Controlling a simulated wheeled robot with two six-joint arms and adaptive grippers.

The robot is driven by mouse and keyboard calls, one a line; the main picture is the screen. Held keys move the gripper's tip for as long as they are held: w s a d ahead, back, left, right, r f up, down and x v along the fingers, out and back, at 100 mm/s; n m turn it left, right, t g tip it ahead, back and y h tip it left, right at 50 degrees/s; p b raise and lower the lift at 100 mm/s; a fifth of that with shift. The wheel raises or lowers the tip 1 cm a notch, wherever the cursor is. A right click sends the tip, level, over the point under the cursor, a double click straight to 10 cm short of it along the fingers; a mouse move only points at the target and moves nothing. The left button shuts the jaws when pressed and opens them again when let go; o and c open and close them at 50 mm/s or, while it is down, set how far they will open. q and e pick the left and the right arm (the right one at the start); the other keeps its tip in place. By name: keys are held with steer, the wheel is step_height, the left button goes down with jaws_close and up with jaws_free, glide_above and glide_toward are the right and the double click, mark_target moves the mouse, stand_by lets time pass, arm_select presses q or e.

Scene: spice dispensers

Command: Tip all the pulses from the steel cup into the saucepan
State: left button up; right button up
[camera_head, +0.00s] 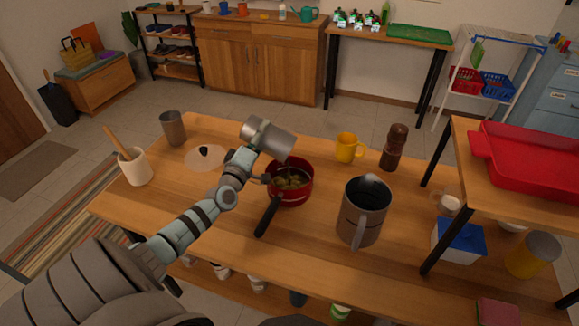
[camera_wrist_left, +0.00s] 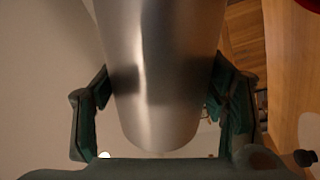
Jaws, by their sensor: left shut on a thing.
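The steel cup (camera_head: 270,138) is held tipped far over, nearly on its side, above the far-left rim of the red saucepan (camera_head: 306,192). My left gripper (camera_head: 246,153) is shut on it. The left wrist view shows the cup (camera_wrist_left: 158,75) between the two fingers (camera_wrist_left: 155,108). The inside of the cup is hidden, so I cannot tell what is left in it. Yellow-brown pulses (camera_head: 292,181) lie in the saucepan, and a dark streak shows between the cup and the pan. The saucepan's black handle (camera_head: 268,216) points to the front left. My right gripper is out of view.
A second metal cup (camera_head: 173,128), a utensil crock (camera_head: 135,167) and a clear lid (camera_head: 205,157) stand to the left. A yellow mug (camera_head: 348,148), a pepper mill (camera_head: 393,148) and a large steel jug (camera_head: 362,212) stand to the right. The front left tabletop is clear.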

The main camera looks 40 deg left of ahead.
arm_select(q)
steer(key=shift+w+d+r+m+p, duration=0.2)
steer(key=shift+d+r+m+p, duration=0.35)
steer(key=shift+m+p, duration=0.5)
stand_by(0.4)
